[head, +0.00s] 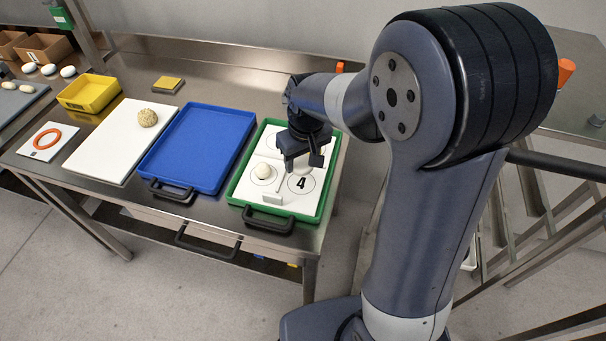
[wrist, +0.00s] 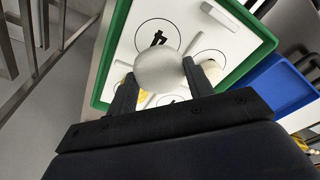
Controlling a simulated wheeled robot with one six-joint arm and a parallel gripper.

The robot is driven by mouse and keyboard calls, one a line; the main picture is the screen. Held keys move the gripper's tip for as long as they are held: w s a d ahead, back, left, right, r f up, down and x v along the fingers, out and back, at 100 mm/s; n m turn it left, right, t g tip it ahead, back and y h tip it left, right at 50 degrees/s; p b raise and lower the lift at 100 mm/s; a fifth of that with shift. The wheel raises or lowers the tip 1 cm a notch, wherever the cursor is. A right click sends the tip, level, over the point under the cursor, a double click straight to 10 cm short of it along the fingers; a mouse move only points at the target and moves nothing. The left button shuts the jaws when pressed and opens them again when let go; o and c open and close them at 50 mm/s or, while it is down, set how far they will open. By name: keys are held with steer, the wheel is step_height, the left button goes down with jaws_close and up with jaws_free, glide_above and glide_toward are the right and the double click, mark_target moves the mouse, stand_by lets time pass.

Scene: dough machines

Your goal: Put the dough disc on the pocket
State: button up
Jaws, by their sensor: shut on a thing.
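The dough disc (wrist: 158,66) is pale and rounded, held between the two fingertips of my gripper (wrist: 160,78) in the wrist view. In the head view my gripper (head: 302,158) hangs over the green tray (head: 236,197), and the disc is mostly hidden there. The tray holds a white board (head: 243,190) with ringed circles, some numbered; I take these as the pockets. A circle marked 4 (head: 300,184) lies just in front of the gripper. Another pale dough piece (head: 263,172) sits in the circle to its left, and shows beside a finger in the wrist view (wrist: 212,68).
The blue tray looks empty.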

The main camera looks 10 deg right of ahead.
mark_target(302, 184)
steer(key=shift+f, duration=3)
steer(key=shift+f, duration=0.15)
steer(key=o, duration=1)
steer(key=r, duration=0.4)
steer(key=s+r, duration=0.1)
steer(key=r, duration=0.7)
steer(key=shift+s+d+r, duration=0.15)
steer(key=shift+s+d, duration=0.2)
steer(key=shift+s, duration=0.05)
